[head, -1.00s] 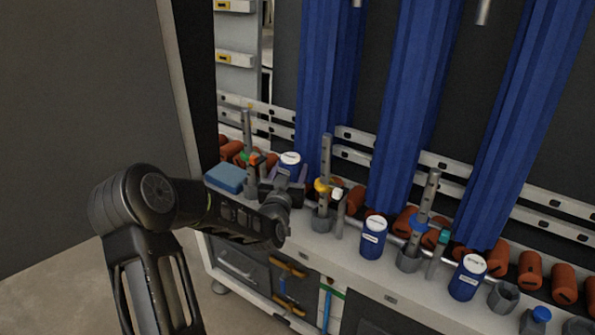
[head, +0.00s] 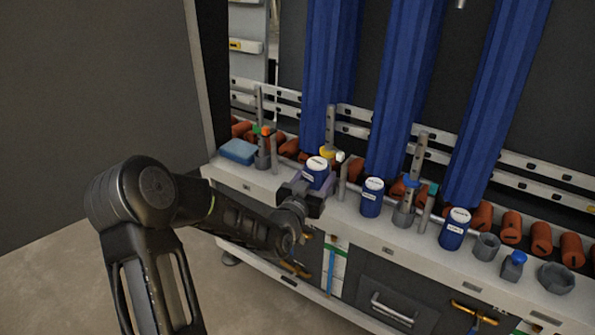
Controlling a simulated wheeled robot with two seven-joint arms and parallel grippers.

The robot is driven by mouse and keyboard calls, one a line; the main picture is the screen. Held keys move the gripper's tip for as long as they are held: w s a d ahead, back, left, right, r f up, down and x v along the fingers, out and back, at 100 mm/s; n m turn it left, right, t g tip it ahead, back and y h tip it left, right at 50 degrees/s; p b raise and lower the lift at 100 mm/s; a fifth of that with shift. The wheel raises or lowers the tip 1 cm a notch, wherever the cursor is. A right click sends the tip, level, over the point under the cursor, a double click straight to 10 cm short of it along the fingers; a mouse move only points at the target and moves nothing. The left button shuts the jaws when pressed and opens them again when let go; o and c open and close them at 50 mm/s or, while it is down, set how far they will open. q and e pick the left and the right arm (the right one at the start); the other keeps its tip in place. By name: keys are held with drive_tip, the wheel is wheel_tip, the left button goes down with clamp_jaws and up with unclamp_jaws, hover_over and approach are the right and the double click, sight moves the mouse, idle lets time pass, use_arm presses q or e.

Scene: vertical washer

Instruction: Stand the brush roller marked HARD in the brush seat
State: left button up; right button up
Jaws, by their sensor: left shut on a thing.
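Three blue cylindrical brush rollers with white, printed tops are in the head view; their labels are too small to read surely. My left gripper (head: 309,187) is shut on the leftmost roller (head: 317,176), which is upright in front of a yellow-collared post. The gripper hides the roller's lower part, so I cannot tell whether it touches the ledge. The middle roller (head: 370,200) and the right roller (head: 455,232) stand on the ledge. Grey open cups (head: 487,246) and (head: 556,279) are at the right; I cannot tell which is the brush seat. My right gripper is not in view.
The white ledge (head: 345,217) carries upright metal posts, including one with a blue collar (head: 405,200). A blue sponge-like block (head: 238,151) lies at the left end. Orange-brown rollers and hanging blue columns (head: 400,90) line the back.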

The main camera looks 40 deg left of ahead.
use_arm(q)
drive_tip(key=s+d+r+m+h, duration=0.2)
drive_tip(key=d+h, duration=0.2)
drive_tip(key=d, duration=0.6)
drive_tip(key=s+d+r+m+h, duration=0.2)
drive_tip(key=d+m+h, duration=0.1)
drive_tip(key=d, duration=0.7)
drive_tip(key=shift+s+r+g+h, duration=0.3)
drive_tip(key=shift+g+h, duration=0.1)
drive_tip(key=shift+h, duration=0.3)
